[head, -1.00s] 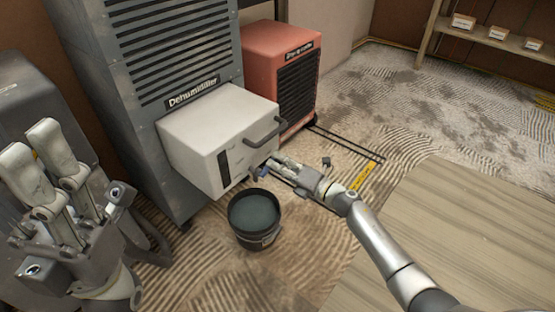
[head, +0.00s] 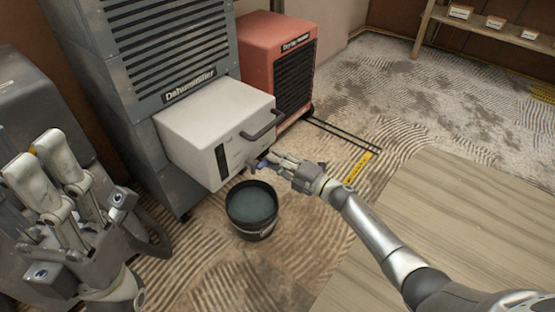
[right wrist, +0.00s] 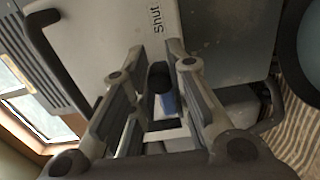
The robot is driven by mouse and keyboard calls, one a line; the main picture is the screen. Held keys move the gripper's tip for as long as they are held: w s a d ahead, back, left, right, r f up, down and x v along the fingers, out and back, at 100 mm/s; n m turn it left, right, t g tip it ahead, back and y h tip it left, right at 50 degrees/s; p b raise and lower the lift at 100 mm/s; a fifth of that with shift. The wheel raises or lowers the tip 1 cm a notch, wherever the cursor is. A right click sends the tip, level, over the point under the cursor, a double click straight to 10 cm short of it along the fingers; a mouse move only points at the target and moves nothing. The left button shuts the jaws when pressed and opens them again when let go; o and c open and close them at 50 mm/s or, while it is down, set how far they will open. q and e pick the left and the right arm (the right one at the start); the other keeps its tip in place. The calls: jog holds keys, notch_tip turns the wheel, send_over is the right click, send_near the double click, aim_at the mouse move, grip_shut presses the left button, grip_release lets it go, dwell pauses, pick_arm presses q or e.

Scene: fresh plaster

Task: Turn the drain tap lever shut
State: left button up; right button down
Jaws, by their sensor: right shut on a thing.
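The drain tap lever is blue (head: 262,164) and sits at the lower front edge of the white tank (head: 205,115) of the grey dehumidifier. My right gripper (head: 264,160) reaches it from the right and is shut on it. In the right wrist view the blue lever (right wrist: 167,103) shows between the two fingers, below a dark round part. The fingers partly hide the tap, so the lever's exact angle is hard to tell. The word "Shut" (right wrist: 156,20) is printed on the white face. My left gripper (head: 37,153) is empty at the left, its fingers apart.
A dark bucket (head: 255,232) holding grey liquid stands on the floor below the tap. A red drying machine (head: 268,50) stands behind the tank. A dark handle (head: 263,125) sticks out above the tap. Wooden boarding (head: 460,210) covers the floor at right.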

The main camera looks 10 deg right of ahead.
jog(key=shift+d, duration=0.2)
jog(key=c, duration=1.3)
grip_release()
jog(key=shift+a, duration=0.1)
jog(key=shift+s+f, duration=0.1)
jog(key=v, duration=1.2)
